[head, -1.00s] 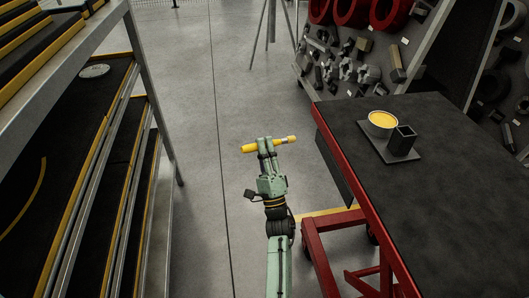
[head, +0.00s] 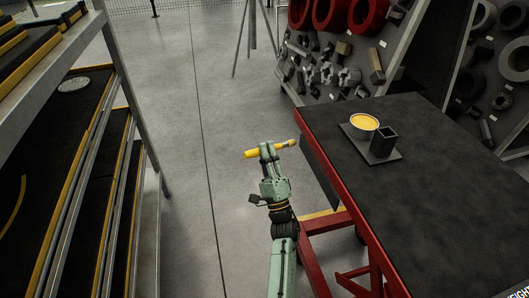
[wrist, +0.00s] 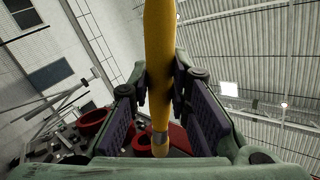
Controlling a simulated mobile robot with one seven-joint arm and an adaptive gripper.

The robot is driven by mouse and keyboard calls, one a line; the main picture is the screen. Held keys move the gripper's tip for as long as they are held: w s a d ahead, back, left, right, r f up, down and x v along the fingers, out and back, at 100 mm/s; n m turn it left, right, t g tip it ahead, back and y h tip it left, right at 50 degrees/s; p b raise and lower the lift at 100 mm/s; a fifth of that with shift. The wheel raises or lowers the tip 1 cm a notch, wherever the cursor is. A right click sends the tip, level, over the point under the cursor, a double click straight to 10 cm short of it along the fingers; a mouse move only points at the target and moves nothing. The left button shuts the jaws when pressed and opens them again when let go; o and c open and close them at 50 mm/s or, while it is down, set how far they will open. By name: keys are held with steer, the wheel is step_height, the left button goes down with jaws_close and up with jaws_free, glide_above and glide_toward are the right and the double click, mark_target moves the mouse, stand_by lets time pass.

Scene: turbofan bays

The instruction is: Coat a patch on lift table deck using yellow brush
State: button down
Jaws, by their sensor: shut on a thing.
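My gripper (head: 268,149) is shut on the yellow brush (head: 251,154) and holds it crosswise above the floor, left of the red table's near-left edge. In the wrist view the yellow brush (wrist: 160,45) runs upright between the two finger pads, with a metal band near its lower end. The dark deck of the red-framed table (head: 440,210) is at the right; whether it is the lift table is likely from its frame. On it a bowl of yellow coating (head: 364,122) and a dark square holder (head: 383,142) stand on a grey tray (head: 368,153). No coated patch shows on the deck.
A parts rack (head: 335,60) with red rings stands behind the table. A tripod leg (head: 243,40) is at the back. Grey floor (head: 200,90) lies clear between.

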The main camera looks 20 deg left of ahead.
steer(key=shift+w+d, duration=0.45)
steer(key=shift+d, duration=0.25)
stand_by(0.4)
steer(key=shift+s+d+p, duration=1.05)
steer(key=shift+s+d, duration=2.15)
steer(key=shift+s, duration=1.9)
steer(key=shift+s+d+p, duration=1.05)
steer(key=shift+s+d, duration=2.1)
steer(key=shift+s, duration=1.95)
steer(key=w+a+b, duration=0.1)
steer(key=w+a, duration=0.6)
steer(key=w, duration=0.4)
steer(key=shift+w+b, duration=0.3)
steer(key=shift+w, duration=0.1)
